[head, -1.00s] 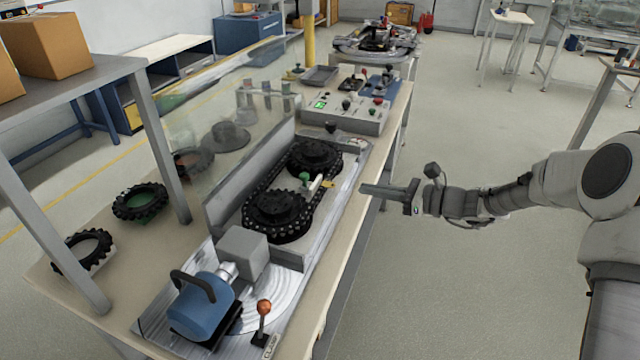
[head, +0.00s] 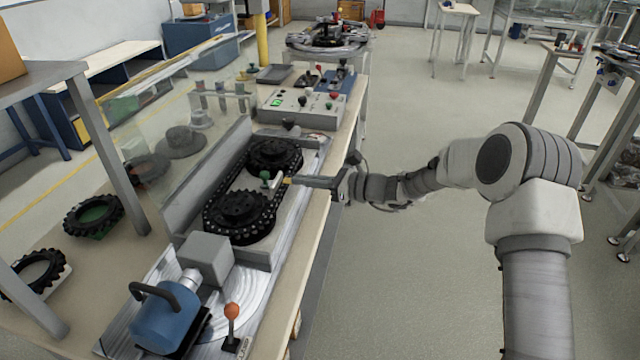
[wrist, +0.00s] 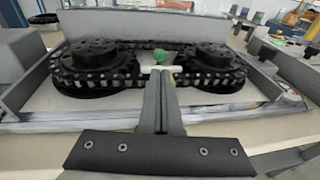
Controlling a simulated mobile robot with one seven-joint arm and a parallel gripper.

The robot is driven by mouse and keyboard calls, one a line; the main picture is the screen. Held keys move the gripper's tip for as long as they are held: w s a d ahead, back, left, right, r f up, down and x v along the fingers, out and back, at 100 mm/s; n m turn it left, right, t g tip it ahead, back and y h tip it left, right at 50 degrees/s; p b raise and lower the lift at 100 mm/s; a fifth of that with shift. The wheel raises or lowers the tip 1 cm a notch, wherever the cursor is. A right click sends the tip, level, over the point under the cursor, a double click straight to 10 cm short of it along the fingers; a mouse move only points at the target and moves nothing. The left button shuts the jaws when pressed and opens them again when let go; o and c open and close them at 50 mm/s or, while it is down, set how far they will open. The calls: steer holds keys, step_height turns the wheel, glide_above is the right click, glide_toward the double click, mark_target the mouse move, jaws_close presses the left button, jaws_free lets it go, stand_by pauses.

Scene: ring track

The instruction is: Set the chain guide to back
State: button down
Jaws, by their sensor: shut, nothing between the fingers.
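The chain guide appears to be the small pale piece with a green knob (head: 265,175) between the two black sprockets. The knob also shows in the wrist view (wrist: 162,57), just beyond my fingertips. A black chain (head: 277,203) runs around both sprockets. My gripper (head: 292,180) is shut and empty. It reaches in over the near edge of the chain bed, its tips close to the knob's right side in the head view. I cannot tell whether they touch the guide. In the wrist view, my fingers (wrist: 160,72) hide part of the guide's base.
A blue motor (head: 166,318) and an orange-knobbed lever (head: 231,312) stand at the near end. A control box (head: 300,108) stands beyond the chain bed. A clear panel (head: 150,130) stands along the bench's left side.

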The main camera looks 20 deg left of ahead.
mark_target(266, 174)
steer(key=a, duration=0.4)
steer(key=a+f+b, duration=0.1)
steer(key=a, duration=0.1)
steer(key=shift+w+a, duration=0.15)
steer(key=shift+a, duration=0.15)
steer(key=shift+a+r, duration=0.15)
steer(key=shift+a, duration=0.85)
steer(key=shift+d, duration=0.1)
steer(key=shift+d, duration=0.3)
steer(key=d, duration=0.4)
steer(key=d+r+p, duration=0.1)
steer(key=d, duration=0.4)
steer(key=d+p, duration=0.1)
steer(key=d, duration=0.3)
steer(key=shift+s+d+r, duration=0.2)
steer(key=shift+s+r, duration=0.2)
